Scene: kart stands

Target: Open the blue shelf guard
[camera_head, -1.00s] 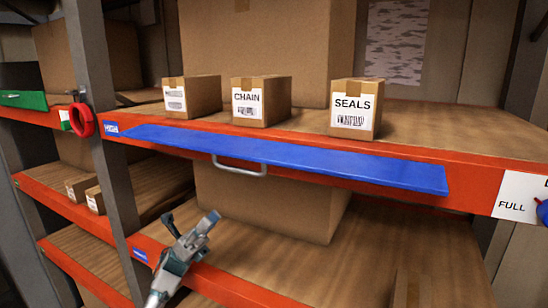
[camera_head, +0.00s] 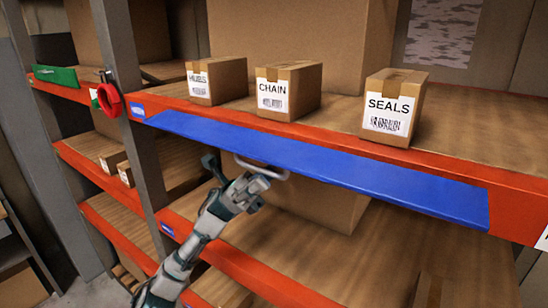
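The blue shelf guard (camera_head: 320,164) is a long flat panel along the front of the orange shelf beam. A grey metal handle (camera_head: 275,174) hangs below its lower edge, left of the middle. My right gripper is not in view.
Boxes labelled HUBS (camera_head: 217,80), CHAIN (camera_head: 289,91) and SEALS (camera_head: 393,107) stand on the shelf above the guard. A grey upright post (camera_head: 128,100) with a red ring (camera_head: 110,101) is at the left. A large box (camera_head: 325,205) stands on the lower shelf behind the handle.

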